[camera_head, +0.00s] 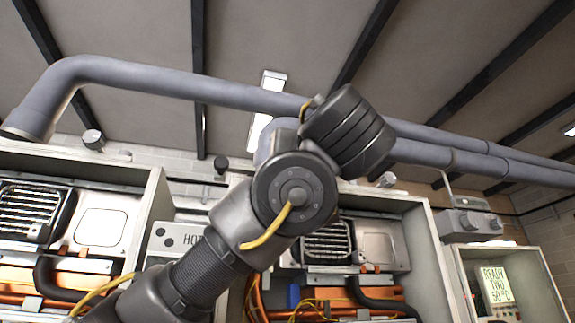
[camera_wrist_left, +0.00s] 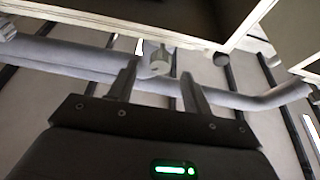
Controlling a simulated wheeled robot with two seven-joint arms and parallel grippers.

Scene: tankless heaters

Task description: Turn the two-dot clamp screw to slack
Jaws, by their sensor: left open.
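My left gripper (camera_wrist_left: 162,85) is open and empty in the left wrist view, with its two fingers apart. Beyond the gap between the fingers is a pale round fitting (camera_wrist_left: 158,60) at the edge of a cabinet. I cannot tell whether it is a clamp screw. In the head view a plate with two dark dots and the letters HOT (camera_head: 180,240) shows between two heater cabinets, partly covered by my left arm. No clamp screw can be made out there. My left arm crosses the middle of the head view, and its gripper does not show there. My right gripper is not in view.
A thick grey pipe (camera_head: 190,88) runs above the open left cabinet (camera_head: 157,205) and middle cabinet (camera_head: 425,250). Dark caps stand near the cabinet tops. A lit panel reading READY (camera_head: 496,284) is in the right cabinet.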

